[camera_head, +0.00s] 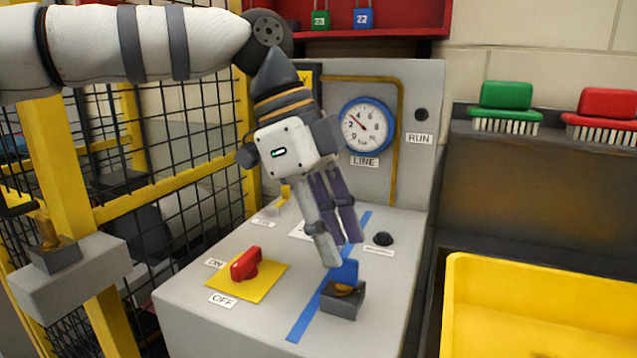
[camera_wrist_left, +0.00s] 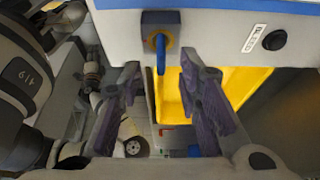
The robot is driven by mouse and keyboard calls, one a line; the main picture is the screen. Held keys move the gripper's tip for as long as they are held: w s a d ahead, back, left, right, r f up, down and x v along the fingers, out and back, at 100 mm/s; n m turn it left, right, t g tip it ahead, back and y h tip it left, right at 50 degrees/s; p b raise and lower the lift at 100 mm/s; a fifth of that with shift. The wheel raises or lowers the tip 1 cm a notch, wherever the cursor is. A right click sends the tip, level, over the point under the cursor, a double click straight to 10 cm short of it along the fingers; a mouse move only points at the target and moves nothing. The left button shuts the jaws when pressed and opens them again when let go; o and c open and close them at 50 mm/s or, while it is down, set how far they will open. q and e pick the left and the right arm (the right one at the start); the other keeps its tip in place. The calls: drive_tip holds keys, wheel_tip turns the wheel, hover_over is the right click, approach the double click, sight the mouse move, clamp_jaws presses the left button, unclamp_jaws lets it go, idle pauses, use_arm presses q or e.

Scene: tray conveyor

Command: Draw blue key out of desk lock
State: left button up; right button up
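The blue key (camera_head: 344,270) sits in the desk lock (camera_head: 343,300), a small grey block with a brass face on the sloping desk top. In the left wrist view the key (camera_wrist_left: 161,55) sticks out of the lock (camera_wrist_left: 160,28) and shows edge-on. My left gripper (camera_head: 338,255) is just above the key in the head view, pointing down. In the wrist view its two fingers (camera_wrist_left: 160,80) are apart, with the key's line between them near the tips. Contact with the key cannot be told. My right gripper is not seen.
A red switch (camera_head: 246,264) on a yellow plate and a black button (camera_head: 383,239) are on the desk (camera_head: 200,320). A dial (camera_head: 367,127) stands behind. A yellow bin (camera_head: 540,262) is at right, a mesh fence (camera_head: 180,130) at left.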

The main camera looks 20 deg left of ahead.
sight(344, 258)
use_arm(q)
drive_tip(key=shift+x, duration=1.9)
drive_tip(key=shift+w, duration=0.1)
clamp_jaws()
drive_tip(key=shift+r, duration=0.1)
drive_tip(key=shift+r+p, duration=0.35)
drive_tip(key=shift+r, duration=1.35)
drive_tip(key=shift+r, duration=2)
